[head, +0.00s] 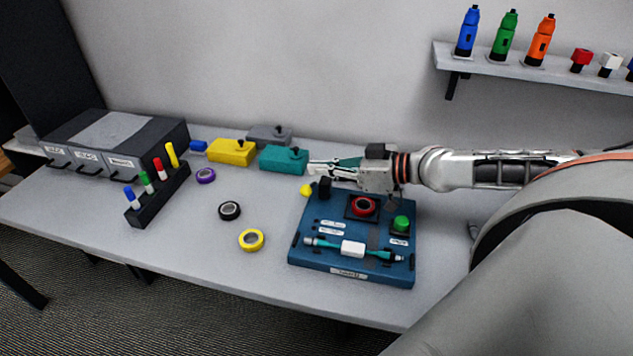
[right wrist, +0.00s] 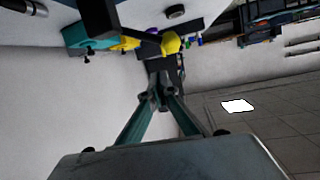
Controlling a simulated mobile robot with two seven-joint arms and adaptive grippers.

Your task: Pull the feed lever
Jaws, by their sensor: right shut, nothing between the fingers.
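A blue panel (head: 345,266) lies on the table. At its back left corner stands a black block (head: 325,188), with a yellow knob (head: 306,190) just left of it. This looks like the feed lever, though its shaft is hard to make out. My right gripper (head: 313,168) is shut and empty. In the head view it is just above the yellow knob and in front of a teal box (head: 282,160). In the right wrist view the shut fingertips (right wrist: 157,88) show below a yellow thing (right wrist: 172,43), probably the knob, with a gap between. My left gripper is not in view.
A yellow box (head: 231,152), tape rolls (head: 251,240) and a marker rack (head: 160,195) are to the left. A shelf (head: 540,69) hangs at upper right.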

